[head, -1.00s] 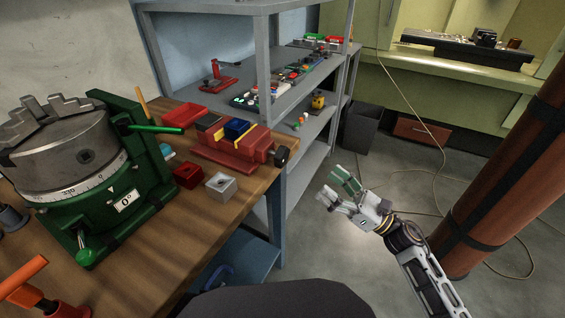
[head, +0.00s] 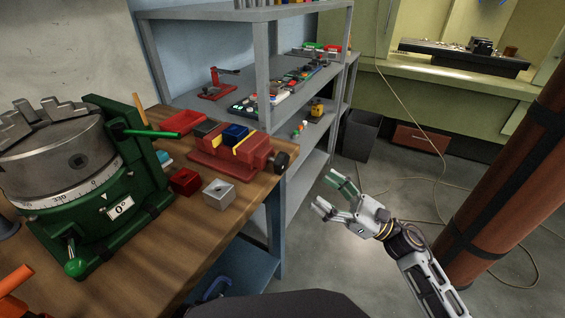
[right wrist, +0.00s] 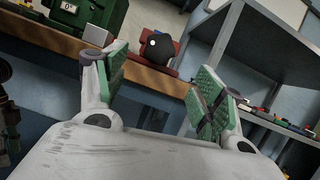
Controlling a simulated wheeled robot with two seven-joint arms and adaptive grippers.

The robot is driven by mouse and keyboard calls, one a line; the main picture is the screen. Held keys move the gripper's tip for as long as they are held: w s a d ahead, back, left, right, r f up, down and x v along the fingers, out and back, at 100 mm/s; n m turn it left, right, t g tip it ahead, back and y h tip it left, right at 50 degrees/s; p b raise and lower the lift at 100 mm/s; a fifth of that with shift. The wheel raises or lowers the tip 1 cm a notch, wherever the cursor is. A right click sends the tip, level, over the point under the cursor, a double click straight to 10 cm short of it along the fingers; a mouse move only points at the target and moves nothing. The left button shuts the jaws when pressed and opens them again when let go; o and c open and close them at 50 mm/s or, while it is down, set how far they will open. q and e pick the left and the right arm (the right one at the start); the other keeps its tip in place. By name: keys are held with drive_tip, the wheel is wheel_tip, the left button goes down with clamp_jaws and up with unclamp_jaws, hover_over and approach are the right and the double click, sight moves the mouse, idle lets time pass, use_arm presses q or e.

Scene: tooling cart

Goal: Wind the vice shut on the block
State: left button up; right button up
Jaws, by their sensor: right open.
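The red vice (head: 228,158) with yellow jaw faces stands on the wooden bench top. A blue block (head: 235,133) sits between its jaws; I cannot tell whether both jaws touch it. The vice's dark round knob (head: 281,161) sticks out at its right end over the bench edge. My right gripper (head: 329,193) is open and empty, right of the knob and apart from it. In the right wrist view, the knob (right wrist: 158,47) shows beyond and between the spread fingers (right wrist: 163,82), with part of the red vice (right wrist: 160,76) behind it. My left gripper is not in view.
A green rotary table with a chuck (head: 80,180) fills the left bench. A grey block (head: 219,192), red block (head: 185,181) and red tray (head: 184,122) sit near the vice. Grey shelving (head: 262,70) stands behind. A brown column (head: 510,180) rises at right.

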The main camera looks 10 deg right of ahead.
sight(285, 165)
drive_tip(key=x, duration=0.8)
drive_tip(key=shift+w+a+r+p, duration=0.1)
drive_tip(key=shift+a+r+p, duration=0.05)
drive_tip(key=shift+a+p, duration=0.15)
drive_tip(key=shift+x, duration=1.4)
drive_tip(key=shift+w+a+r, duration=0.25)
drive_tip(key=shift+w+a, duration=0.05)
drive_tip(key=shift+a, duration=0.25)
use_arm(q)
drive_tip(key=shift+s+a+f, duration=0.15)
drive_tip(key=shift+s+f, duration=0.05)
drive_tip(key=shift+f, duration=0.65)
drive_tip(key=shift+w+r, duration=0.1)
use_arm(e)
drive_tip(key=shift+c, duration=0.3)
drive_tip(key=c, duration=1)
